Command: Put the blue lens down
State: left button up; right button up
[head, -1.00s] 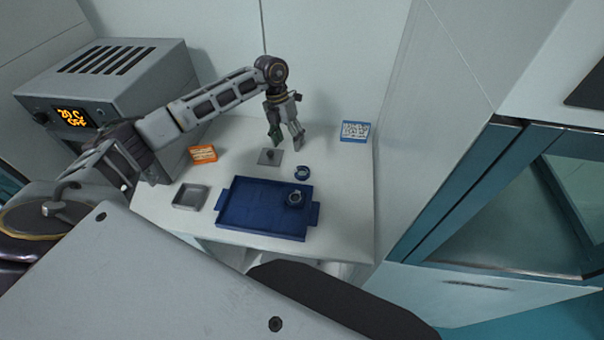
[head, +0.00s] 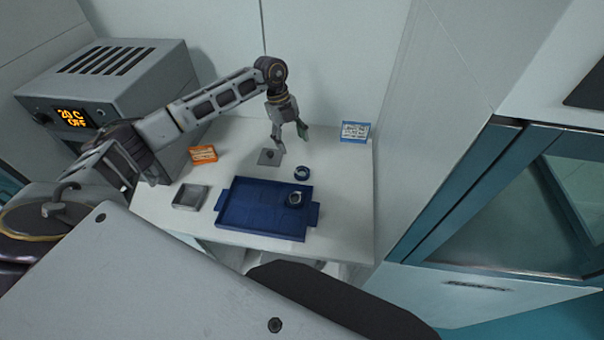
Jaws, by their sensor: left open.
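A blue ring-shaped lens (head: 302,172) lies on the white table, just behind the blue tray (head: 262,207). My left gripper (head: 291,141) is open and empty, above and behind the blue lens and apart from it. A second small round piece with a dark blue mount (head: 294,199) sits at the right side of the tray. My right gripper is not in view.
A small grey plate with a dark knob (head: 268,157) lies left of the lens. A grey square dish (head: 190,197), an orange label (head: 203,154) and a blue-white label (head: 355,132) stand on the table. A grey heater-like box (head: 120,85) fills the left back.

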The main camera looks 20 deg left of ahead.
pick_arm(q)
jog(key=n, duration=0.5)
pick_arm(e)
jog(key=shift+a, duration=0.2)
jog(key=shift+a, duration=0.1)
